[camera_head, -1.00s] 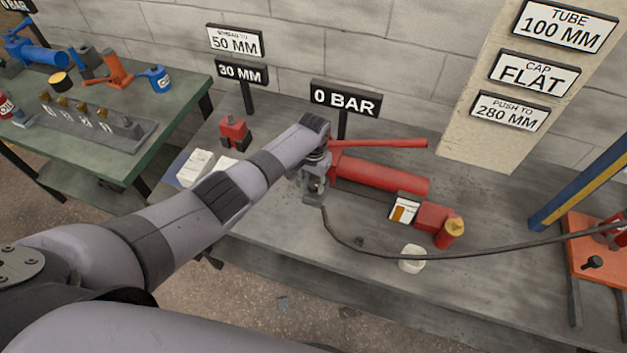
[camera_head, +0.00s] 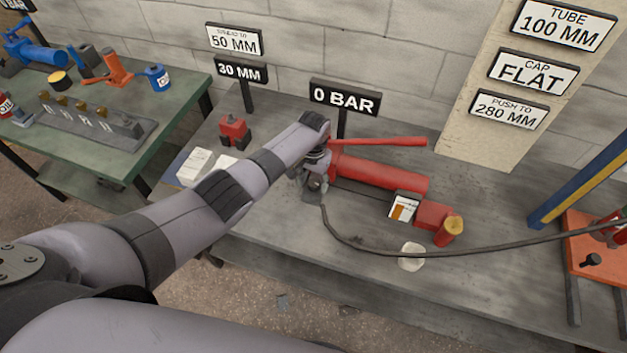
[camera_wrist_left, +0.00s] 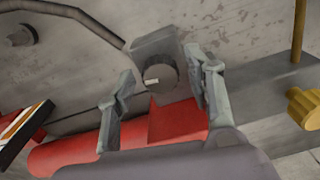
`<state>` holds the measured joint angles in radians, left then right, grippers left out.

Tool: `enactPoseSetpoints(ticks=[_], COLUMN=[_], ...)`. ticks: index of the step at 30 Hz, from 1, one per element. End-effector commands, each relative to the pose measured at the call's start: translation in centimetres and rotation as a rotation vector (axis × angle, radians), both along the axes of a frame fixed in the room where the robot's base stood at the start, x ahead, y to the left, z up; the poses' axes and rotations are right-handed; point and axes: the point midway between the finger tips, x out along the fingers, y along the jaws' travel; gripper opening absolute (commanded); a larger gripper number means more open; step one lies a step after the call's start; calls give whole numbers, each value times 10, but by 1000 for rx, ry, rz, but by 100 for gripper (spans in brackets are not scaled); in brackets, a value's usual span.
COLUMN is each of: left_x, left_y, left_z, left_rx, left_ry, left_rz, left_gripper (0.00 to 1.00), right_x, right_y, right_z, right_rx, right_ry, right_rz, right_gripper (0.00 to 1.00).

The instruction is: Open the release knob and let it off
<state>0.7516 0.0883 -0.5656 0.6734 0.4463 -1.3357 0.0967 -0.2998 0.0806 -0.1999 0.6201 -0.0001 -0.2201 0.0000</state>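The red hand pump (camera_head: 385,177) lies on the grey bench with its long red handle (camera_head: 385,142) above it. A grey block at its left end carries the round dark release knob (camera_wrist_left: 160,78), which has a white mark on its face. My left gripper (camera_head: 315,178) is at that end of the pump. In the left wrist view my left gripper (camera_wrist_left: 162,88) has its fingers apart, one on each side of the knob, with gaps visible. In the head view my gripper and wrist largely hide the knob. My right gripper does not show.
A black hose (camera_head: 400,256) runs from the pump's left end along the bench front to the orange-based frame at right. A "0 BAR" sign (camera_head: 345,97) stands behind the pump. A white round piece (camera_head: 411,257) lies in front. A red tool (camera_head: 234,131) stands at left.

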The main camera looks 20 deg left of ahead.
Motion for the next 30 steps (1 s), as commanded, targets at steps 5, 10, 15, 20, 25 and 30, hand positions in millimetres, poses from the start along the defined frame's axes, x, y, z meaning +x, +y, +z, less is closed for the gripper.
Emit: enactPoseSetpoints(ticks=[5, 10, 15, 20, 25, 30], left_x=[-1, -1, 0, 1, 1, 0], left_y=[0, 0, 0, 0, 0, 0], left_z=[-1, 1, 13, 39, 74, 103], left_rx=[0, 0, -1, -1, -1, 0], left_ry=[2, 2, 0, -4, -3, -1], left_rz=[0, 0, 0, -1, -2, 0], left_gripper=[51, 51, 51, 51, 51, 51], right_x=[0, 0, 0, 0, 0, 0], right_y=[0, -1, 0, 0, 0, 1], right_z=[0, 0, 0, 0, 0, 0], right_rx=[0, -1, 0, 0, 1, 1], right_ry=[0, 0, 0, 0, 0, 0], right_rz=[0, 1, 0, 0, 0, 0], right_gripper=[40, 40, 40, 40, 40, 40])
